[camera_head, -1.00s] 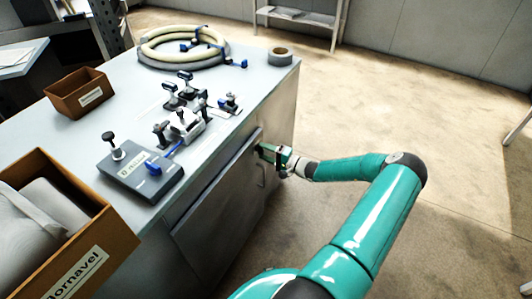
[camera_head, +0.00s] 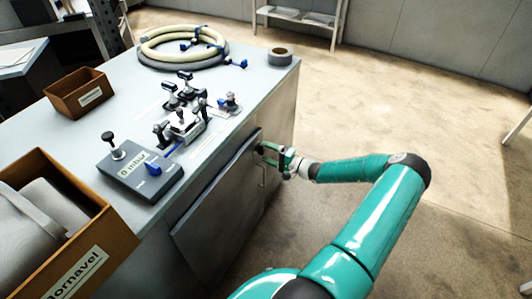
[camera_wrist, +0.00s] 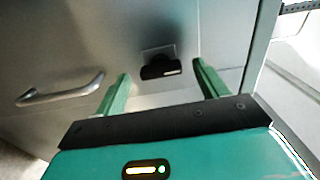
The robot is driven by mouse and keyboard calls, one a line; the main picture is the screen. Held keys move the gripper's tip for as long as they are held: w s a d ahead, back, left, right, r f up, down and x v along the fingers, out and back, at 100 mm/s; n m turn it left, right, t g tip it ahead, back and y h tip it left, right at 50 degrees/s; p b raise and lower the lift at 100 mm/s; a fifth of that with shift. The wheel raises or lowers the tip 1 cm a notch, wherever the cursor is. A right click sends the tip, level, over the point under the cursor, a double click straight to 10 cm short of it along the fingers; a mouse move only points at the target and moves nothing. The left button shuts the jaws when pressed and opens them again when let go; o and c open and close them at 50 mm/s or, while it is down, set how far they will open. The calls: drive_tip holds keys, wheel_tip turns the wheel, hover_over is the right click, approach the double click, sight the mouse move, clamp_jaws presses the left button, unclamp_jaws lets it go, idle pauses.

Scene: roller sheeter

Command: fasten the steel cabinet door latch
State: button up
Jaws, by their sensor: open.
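The grey steel cabinet door (camera_head: 215,215) is on the front of the cabinet below the worktop. In the wrist view the door (camera_wrist: 100,45) fills much of the picture. The latch (camera_wrist: 160,66) is a small black piece on a light plate near the door's edge. My gripper (camera_head: 272,153) is at the door's upper right. In the wrist view my gripper (camera_wrist: 160,85) is open, its two green fingers on either side of the latch with a gap to each. I cannot tell how far the fingertips are from the door. The latch is hidden in the head view.
A metal bar handle (camera_wrist: 60,92) sticks out from the door beside my gripper. The worktop (camera_head: 85,118) carries a coiled hose (camera_head: 182,45), clamps, a grey gauge box (camera_head: 140,172), a tape roll (camera_head: 280,56) and brown boxes (camera_head: 80,92). The floor at right is open.

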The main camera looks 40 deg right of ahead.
drive_tip(key=v, duration=1.2)
drive_tip(key=shift+s, duration=0.25)
drive_tip(key=w+a+r+n+g+y, duration=0.1)
drive_tip(key=w+a+r+n+g, duration=0.1)
drive_tip(key=a+r+n+g, duration=0.75)
drive_tip(key=w+a+r+g, duration=0.2)
drive_tip(key=a+r+g, duration=0.4)
drive_tip(key=a, duration=0.8)
drive_tip(key=s+a+r+n+t+h, duration=0.2)
drive_tip(key=s+a+r+h, duration=0.1)
drive_tip(key=s+a+r, duration=0.4)
drive_tip(key=s+a+r+n+t+h, duration=0.2)
drive_tip(key=s+a+r+h, duration=0.2)
drive_tip(key=s+a+r, duration=0.4)
drive_tip(key=shift+a+r, duration=1.3)
drive_tip(key=shift+r, duration=1.7)
